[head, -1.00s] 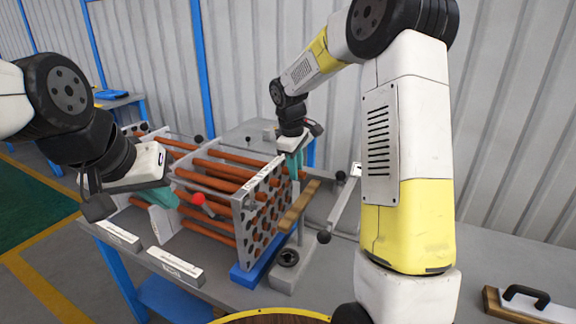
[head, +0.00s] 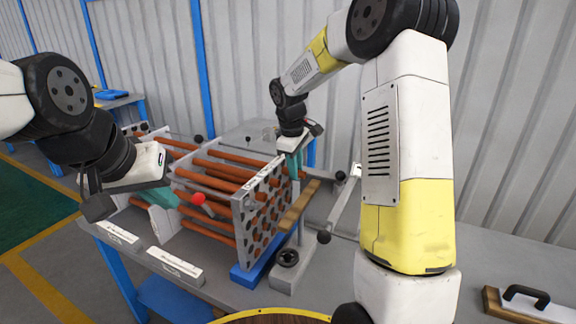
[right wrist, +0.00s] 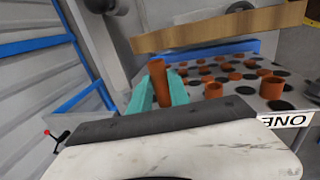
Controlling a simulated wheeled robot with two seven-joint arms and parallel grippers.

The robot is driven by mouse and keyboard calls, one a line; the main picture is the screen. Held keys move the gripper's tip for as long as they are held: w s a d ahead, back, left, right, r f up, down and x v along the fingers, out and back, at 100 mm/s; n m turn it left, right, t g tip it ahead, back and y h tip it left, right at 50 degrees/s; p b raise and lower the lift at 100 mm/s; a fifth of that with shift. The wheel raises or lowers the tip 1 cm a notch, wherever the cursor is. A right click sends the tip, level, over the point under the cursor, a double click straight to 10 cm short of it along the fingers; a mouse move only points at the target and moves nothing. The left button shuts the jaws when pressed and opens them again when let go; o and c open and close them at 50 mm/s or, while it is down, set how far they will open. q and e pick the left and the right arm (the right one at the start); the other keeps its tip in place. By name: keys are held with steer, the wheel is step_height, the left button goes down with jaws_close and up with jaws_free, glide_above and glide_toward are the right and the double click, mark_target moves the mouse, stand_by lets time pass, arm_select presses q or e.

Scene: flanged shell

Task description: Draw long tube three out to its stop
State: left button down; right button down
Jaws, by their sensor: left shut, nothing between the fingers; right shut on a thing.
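The flanged shell holds several orange-brown tubes (head: 222,172) running lengthwise into a grey end plate (head: 243,222) full of holes. My right gripper (head: 293,164) is at the upper far corner of that plate, pointing down. In the right wrist view its teal fingers (right wrist: 158,92) are shut on an orange tube (right wrist: 158,80), whose end stands between them. I cannot read a number for this tube. My left gripper (head: 165,197) is shut and empty over the near left part of the shell, close to a red ball knob (head: 198,199).
A wooden bar (head: 299,206) runs beside the end plate; it also shows in the right wrist view (right wrist: 220,28). A blue base (head: 248,272) lies under the plate. White label blocks (head: 175,266) stand along the front table edge. A handled wooden board (head: 525,303) lies at right.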

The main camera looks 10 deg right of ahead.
steer(key=s+d, duration=0.6)
steer(key=d, duration=0.3)
steer(key=c, duration=1.2)
jaws_free()
steer(key=shift+c, duration=0.2)
step_height(320, 180, up, 8)
steer(key=s, duration=0.1)
steer(key=shift+a+f, duration=0.15)
steer(key=shift+a, duration=0.3)
steer(key=shift+s, duration=0.15)
